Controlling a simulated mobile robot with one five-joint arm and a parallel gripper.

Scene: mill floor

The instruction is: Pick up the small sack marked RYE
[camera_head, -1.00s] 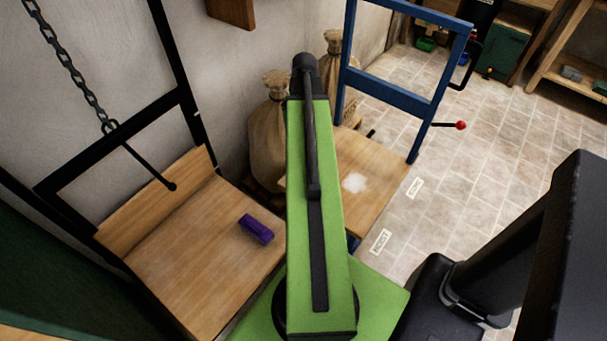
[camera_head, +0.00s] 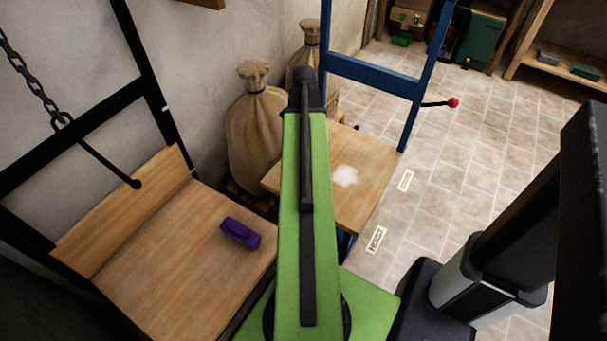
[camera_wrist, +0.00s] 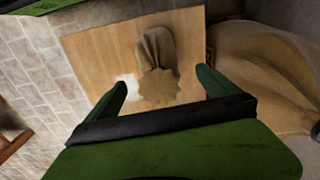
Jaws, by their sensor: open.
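A small cloth sack (camera_wrist: 156,55) lies or stands on a wooden platform (camera_wrist: 88,50) in the wrist view, its gathered, frilled end toward me. No RYE marking is visible on it. My gripper (camera_wrist: 162,80) is open, one green finger on each side of the sack's frilled end, with gaps between fingers and cloth. The gripper seems above the sack; the exact height is unclear. In the head view the platform (camera_head: 372,190) shows beside a white powdery patch, and my green arm hides the sack and gripper.
Large tied sacks (camera_head: 255,130) stand by the wall; one bulges close at the right of the wrist view (camera_wrist: 262,70). A blue frame (camera_head: 372,76) with a red-knobbed lever rises behind the platform. A purple object (camera_head: 240,233) lies on the left wooden platform.

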